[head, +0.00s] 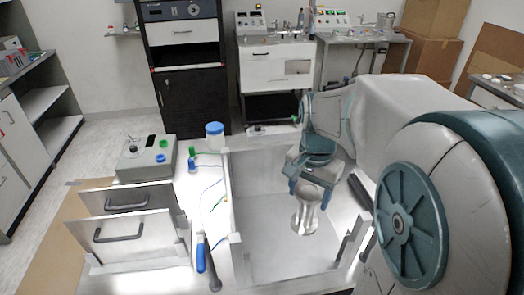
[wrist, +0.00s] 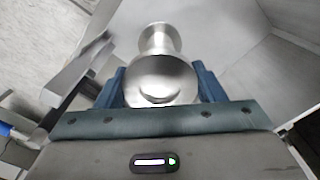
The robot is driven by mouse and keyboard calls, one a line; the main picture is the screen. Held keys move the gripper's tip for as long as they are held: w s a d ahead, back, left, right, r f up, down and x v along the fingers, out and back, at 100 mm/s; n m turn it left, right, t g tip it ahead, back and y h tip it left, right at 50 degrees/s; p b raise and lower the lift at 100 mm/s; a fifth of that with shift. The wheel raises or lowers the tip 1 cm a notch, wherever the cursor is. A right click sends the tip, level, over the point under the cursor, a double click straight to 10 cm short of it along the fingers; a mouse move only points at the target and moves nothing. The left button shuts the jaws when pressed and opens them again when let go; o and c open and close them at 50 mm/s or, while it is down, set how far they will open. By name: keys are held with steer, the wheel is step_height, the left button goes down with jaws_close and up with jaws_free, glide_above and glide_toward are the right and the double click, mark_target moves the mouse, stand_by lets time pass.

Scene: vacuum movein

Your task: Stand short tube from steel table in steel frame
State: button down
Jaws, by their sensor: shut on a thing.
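My gripper (head: 314,186) points down inside the open steel frame (head: 231,195), near its right side in the head view. It is shut on the short tube (head: 304,219), a shiny steel piece with a wide round flange and a narrower waist. In the wrist view the tube (wrist: 162,78) sits between the two blue fingers of my gripper (wrist: 160,88), with its large round end toward the camera. The tube looks roughly upright in the head view. I cannot tell whether its lower end touches the frame's floor. No separate steel table can be clearly told apart.
Left of the frame are a white top with a grey control box (head: 146,158), a blue-lidded jar (head: 214,133), small bottles (head: 193,160) and a blue-handled tool (head: 201,254). Low grey walls and corner posts edge the frame. Its floor left of the tube is clear.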

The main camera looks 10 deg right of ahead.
steer(key=w+a+f+p, duration=0.1)
steer(key=w+a+f, duration=0.2)
steer(key=w+f, duration=0.2)
steer(key=shift+w+a+f, duration=0.35)
steer(key=shift+f, duration=1.15)
steer(key=shift+f, duration=0.2)
steer(key=shift+c, duration=1.8)
jaws_free()
steer(key=shift+r, duration=0.15)
